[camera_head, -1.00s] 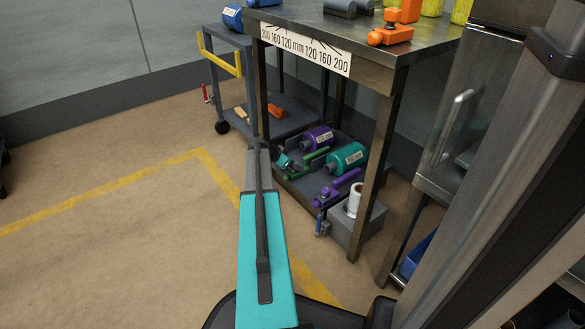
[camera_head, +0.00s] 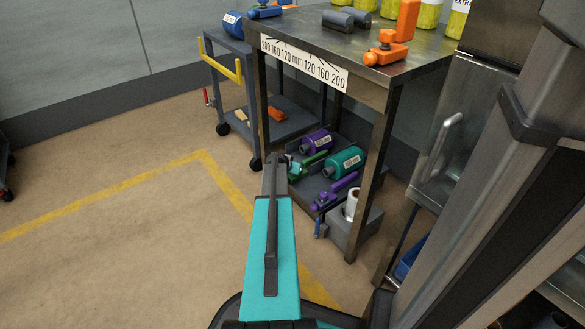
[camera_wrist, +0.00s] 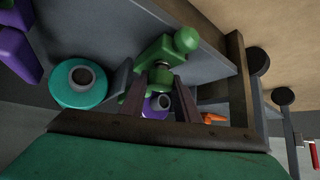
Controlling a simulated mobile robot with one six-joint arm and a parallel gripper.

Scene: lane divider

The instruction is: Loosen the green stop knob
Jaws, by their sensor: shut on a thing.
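The green stop (camera_wrist: 153,50) shows close up in the wrist view, with a round ball end (camera_wrist: 187,40) and a short metal stem (camera_wrist: 162,66). The green knob (camera_wrist: 161,80) sits just below the stem, between the tips of my two dark fingers. My gripper (camera_wrist: 161,84) is shut on this knob; the fingers partly hide it. In the head view, my arm reaches to the low shelf under the bench, and the gripper and knob there are too small and covered to make out.
The bench leg (camera_head: 372,190) and grey cart (camera_head: 232,90) stand close by.

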